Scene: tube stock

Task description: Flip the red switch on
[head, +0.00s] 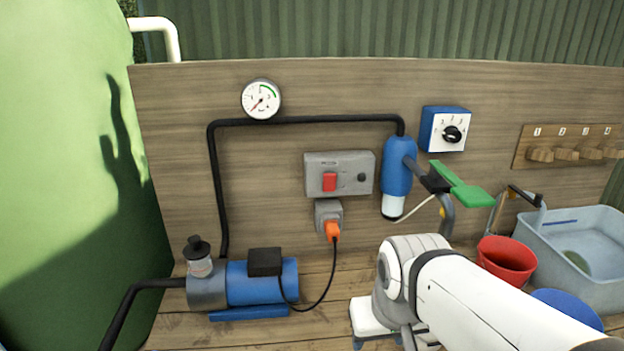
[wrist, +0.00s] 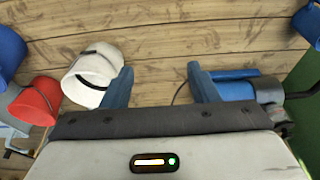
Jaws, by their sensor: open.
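The red switch (head: 329,182) is on the left of the front face of a grey box (head: 357,165) fixed to the wooden wall, in the middle of the head view. I cannot tell which way its rocker is set. A small dark knob (head: 362,177) is on the same face. The switch does not show in the wrist view. My gripper (wrist: 160,82) is open and empty in the wrist view, with its two blue fingers spread above wooden planks. In the head view my white arm stands low and right of the switch, and the fingers cannot be made out.
Below the box is a socket (head: 328,212) with an orange plug (head: 333,231). A blue pump (head: 262,282) is at lower left. A blue filter (head: 397,168), a green lever (head: 462,186) and a blue dial box (head: 446,129) are to the right. A red bucket (head: 507,257) stands beside a basin (head: 585,262).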

